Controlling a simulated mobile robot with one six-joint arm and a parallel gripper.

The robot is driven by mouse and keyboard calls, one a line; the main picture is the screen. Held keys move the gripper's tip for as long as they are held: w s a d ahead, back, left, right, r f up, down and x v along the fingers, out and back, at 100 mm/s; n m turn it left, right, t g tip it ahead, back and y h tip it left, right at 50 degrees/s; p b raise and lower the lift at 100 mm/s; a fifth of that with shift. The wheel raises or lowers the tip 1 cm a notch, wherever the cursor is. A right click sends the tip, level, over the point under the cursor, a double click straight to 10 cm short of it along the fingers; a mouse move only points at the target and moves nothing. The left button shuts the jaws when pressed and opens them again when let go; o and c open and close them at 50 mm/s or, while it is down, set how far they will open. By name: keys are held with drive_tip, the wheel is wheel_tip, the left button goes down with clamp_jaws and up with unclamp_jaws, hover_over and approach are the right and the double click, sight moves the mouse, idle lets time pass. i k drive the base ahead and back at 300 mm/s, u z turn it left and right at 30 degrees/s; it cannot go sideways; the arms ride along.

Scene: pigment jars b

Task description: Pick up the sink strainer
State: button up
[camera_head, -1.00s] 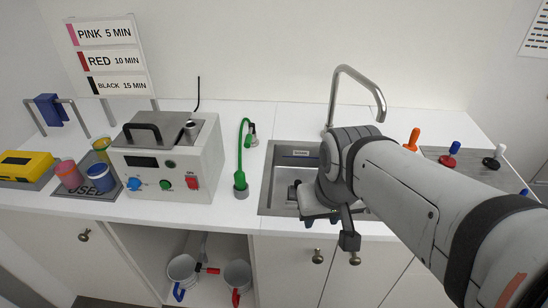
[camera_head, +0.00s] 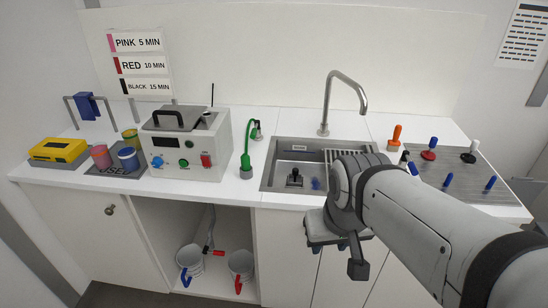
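A small black object with an upright knob, which looks like the sink strainer (camera_head: 294,178), stands on the floor of the steel sink (camera_head: 268,172). It is in plain view, left of my arm. My gripper (camera_head: 328,246) is at the end of my arm, in front of the counter's front edge and to the right of and nearer than the strainer. It is apart from the strainer. My wrist hides most of the gripper, and its finger gap is not clear. I see nothing held in it.
A curved tap (camera_head: 345,78) rises behind the sink. A green hose (camera_head: 246,155) and a white machine (camera_head: 190,150) stand left. Coloured-handled tools rest on a grey mat (camera_head: 470,188) at right.

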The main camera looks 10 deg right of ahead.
sight(295, 179)
drive_tip(key=z, duration=0.15)
drive_tip(key=i, duration=0.9)
drive_tip(key=u, duration=0.05)
